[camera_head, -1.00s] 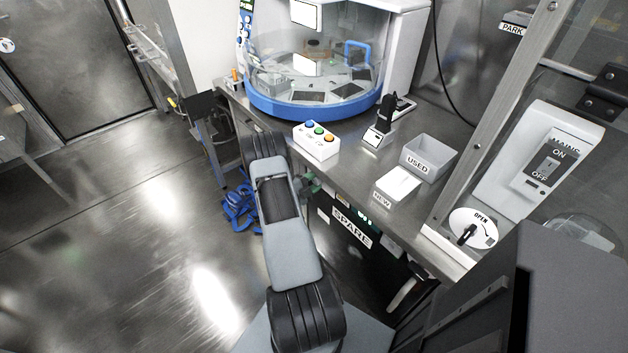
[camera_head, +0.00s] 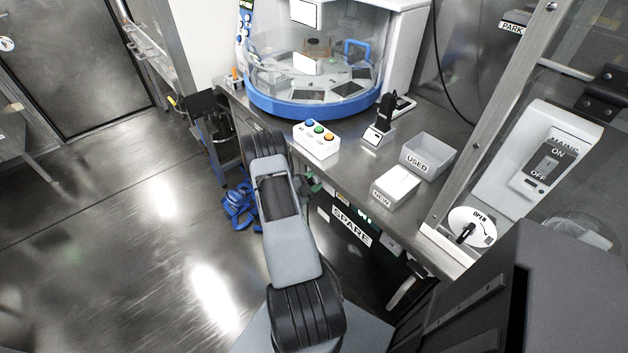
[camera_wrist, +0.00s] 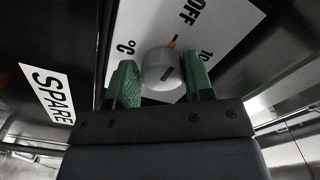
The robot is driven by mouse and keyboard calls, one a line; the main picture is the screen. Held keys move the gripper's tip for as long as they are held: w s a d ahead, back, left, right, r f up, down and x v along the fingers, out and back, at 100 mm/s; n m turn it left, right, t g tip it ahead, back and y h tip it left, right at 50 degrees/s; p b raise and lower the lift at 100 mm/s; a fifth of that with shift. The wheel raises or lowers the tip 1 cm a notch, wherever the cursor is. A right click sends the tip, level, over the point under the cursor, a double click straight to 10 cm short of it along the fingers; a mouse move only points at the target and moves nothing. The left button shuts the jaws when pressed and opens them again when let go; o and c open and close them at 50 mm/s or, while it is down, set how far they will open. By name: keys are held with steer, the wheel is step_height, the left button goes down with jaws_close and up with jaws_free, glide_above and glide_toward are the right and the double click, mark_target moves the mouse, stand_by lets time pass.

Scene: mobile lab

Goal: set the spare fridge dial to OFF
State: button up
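The spare fridge dial (camera_wrist: 163,70) is a pale grey round knob on a white panel, in the middle of the wrist view. An orange mark (camera_wrist: 172,42) shows at its upper edge, on the side of the printed OFF (camera_wrist: 189,12). A "°C" and a partly hidden "10" are also printed on the panel. My gripper (camera_wrist: 162,82) has its green fingers on either side of the dial; I cannot tell whether both touch it. In the head view, the SPARE label (camera_head: 351,226) shows under the bench, and my arm hides the dial.
The SPARE label also shows in the wrist view (camera_wrist: 48,93). On the bench (camera_head: 350,160) above are a button box (camera_head: 316,146), a USED box (camera_head: 428,157) and a NEW box (camera_head: 395,190). Blue coiled hose (camera_head: 238,207) lies left of my arm. The floor at left is clear.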

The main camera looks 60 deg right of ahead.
steer(key=o, duration=0.3)
steer(key=shift+o, duration=0.2)
steer(key=v, duration=1.3)
steer(key=shift+a, duration=0.4)
steer(key=shift+w, duration=0.1)
